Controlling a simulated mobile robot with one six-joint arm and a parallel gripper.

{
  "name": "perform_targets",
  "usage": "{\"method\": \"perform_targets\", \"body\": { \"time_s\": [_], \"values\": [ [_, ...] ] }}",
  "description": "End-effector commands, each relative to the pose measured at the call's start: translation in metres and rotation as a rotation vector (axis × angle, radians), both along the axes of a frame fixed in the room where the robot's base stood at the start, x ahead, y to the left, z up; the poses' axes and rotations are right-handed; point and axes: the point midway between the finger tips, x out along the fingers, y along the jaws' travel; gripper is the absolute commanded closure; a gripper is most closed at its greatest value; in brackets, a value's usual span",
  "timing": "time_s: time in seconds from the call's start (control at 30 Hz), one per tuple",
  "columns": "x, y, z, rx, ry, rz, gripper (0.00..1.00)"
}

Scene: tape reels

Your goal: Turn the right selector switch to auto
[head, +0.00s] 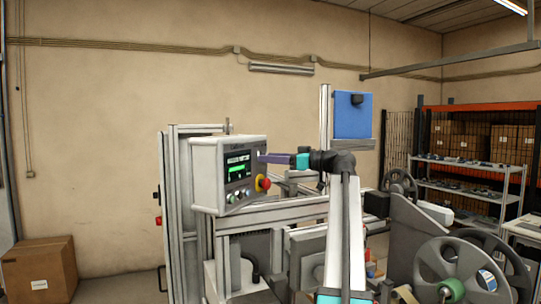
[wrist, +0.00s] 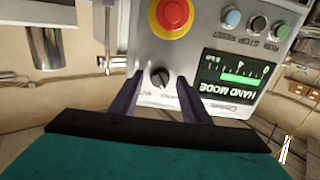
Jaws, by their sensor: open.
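A light grey control box (head: 212,165) carries the panel, which the wrist view shows upside down. A black selector switch (wrist: 160,77) with a pale pointer line sits on the panel, with small unreadable labels by it. It is the only selector I can make out; the head view does not show it clearly. My gripper (wrist: 158,84) is open, its two dark purple fingers on either side of the switch with gaps. Whether the fingertips reach the panel I cannot tell. In the head view my gripper (head: 262,157) is at the box's right side. The panel screen (wrist: 240,80) reads HAND MODE.
A red emergency stop on a yellow base (wrist: 171,16) is close to the switch. Several push buttons (wrist: 256,24) line the panel. Reel machinery (head: 450,262) stands at the right, a cardboard box (head: 40,272) on the floor at left, shelving (head: 470,170) behind.

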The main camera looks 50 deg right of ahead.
Motion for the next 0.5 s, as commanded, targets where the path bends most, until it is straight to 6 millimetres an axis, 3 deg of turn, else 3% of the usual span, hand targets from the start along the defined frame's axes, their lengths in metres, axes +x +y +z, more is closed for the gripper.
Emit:
{"method": "perform_targets", "body": {
  "time_s": [0.4,0.5],
  "values": [
    [0.007,0.002,-0.0001,0.0,0.0,0.0,0.57],
    [0.0069,0.002,-0.0001,0.0,0.0,0.0,0.71]
  ]
}}
